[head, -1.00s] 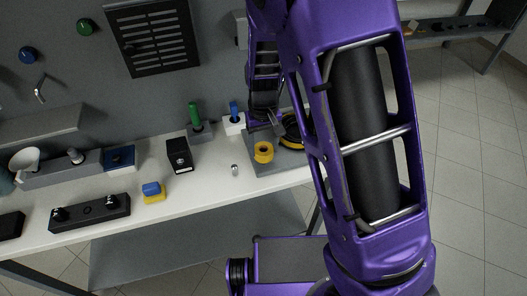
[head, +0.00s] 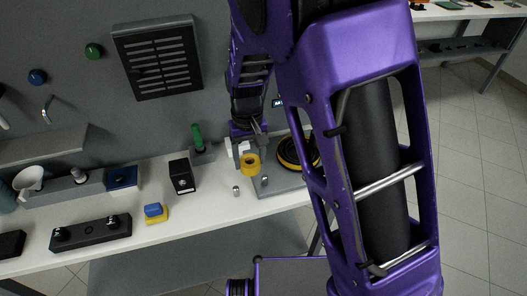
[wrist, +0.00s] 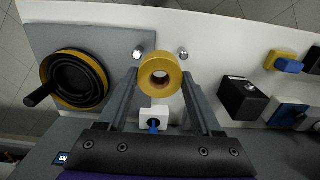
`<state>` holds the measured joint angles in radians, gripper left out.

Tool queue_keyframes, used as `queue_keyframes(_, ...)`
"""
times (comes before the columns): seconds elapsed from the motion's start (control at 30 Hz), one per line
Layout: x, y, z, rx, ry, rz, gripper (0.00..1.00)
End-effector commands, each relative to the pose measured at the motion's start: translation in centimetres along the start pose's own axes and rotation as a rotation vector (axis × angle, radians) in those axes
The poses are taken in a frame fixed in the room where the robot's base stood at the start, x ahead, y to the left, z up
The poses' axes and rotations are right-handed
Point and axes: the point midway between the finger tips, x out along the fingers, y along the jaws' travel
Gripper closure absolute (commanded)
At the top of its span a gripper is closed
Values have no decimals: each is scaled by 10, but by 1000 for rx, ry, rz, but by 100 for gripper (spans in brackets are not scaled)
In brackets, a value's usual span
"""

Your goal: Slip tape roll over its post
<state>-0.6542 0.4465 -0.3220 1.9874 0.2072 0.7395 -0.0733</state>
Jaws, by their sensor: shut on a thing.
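The yellow tape roll (head: 250,165) is held between the fingertips of my gripper (head: 247,152), above the bench near the front-left edge of a grey plate. In the wrist view the roll (wrist: 160,62) sits between both fingers (wrist: 160,82), its hole facing the camera. Two short metal posts show beyond it. One post (head: 265,180) stands on the plate and also shows in the wrist view (wrist: 138,52). The other post (head: 236,190) stands on the white bench and shows in the wrist view (wrist: 183,53). The roll is apart from both posts in the head view.
A black and yellow reel with a handle (wrist: 75,82) lies on the grey plate (wrist: 105,40). A white block with a blue-handled tool (wrist: 155,115) is close behind the gripper. A black box (head: 182,177) stands left on the bench, beside a green-handled tool (head: 197,136).

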Motion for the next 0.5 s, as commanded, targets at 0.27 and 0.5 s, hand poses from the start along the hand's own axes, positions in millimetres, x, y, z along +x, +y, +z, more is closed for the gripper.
queue_keyframes(0.27,17,-44,2,-1,2,2,97)
queue_keyframes(0.5,33,-46,2,2,1,2,97)
